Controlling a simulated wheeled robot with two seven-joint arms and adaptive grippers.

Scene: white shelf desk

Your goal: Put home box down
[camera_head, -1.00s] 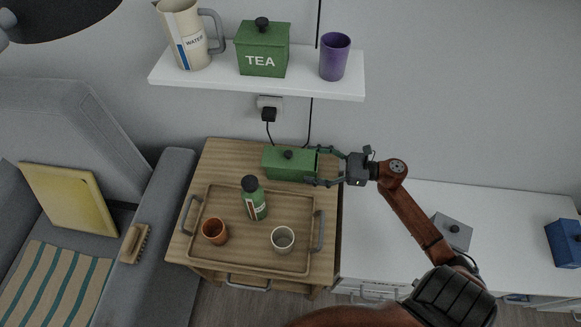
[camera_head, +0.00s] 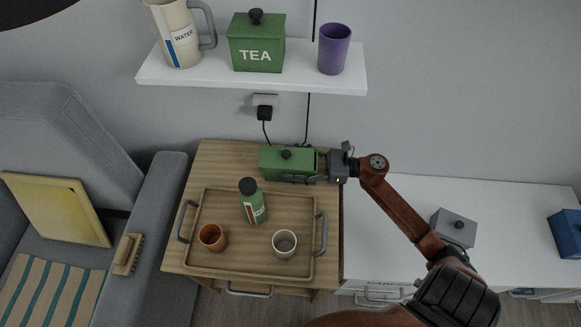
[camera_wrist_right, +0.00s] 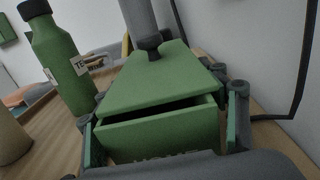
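The home box (camera_head: 281,163) is green with a dark-knobbed lid and sits at the back right of the wooden cabinet top. It also shows in the right wrist view (camera_wrist_right: 155,130), where part of the word HOME shows low on its front and a dark gap runs under the lid's front edge. My right gripper (camera_head: 308,165) comes from the right, its fingers along the box's two long sides. In the right wrist view its finger pads (camera_wrist_right: 162,125) lie close against both sides, and it looks shut on the box. My left gripper is not in view.
A wooden tray (camera_head: 250,272) in front of the box holds a green bottle (camera_head: 252,203), an orange cup (camera_head: 211,237) and a pale cup (camera_head: 284,243). Above, a white shelf (camera_head: 250,79) carries a pitcher, a TEA box (camera_head: 257,47) and a purple cup. A grey box (camera_head: 453,228) stands right.

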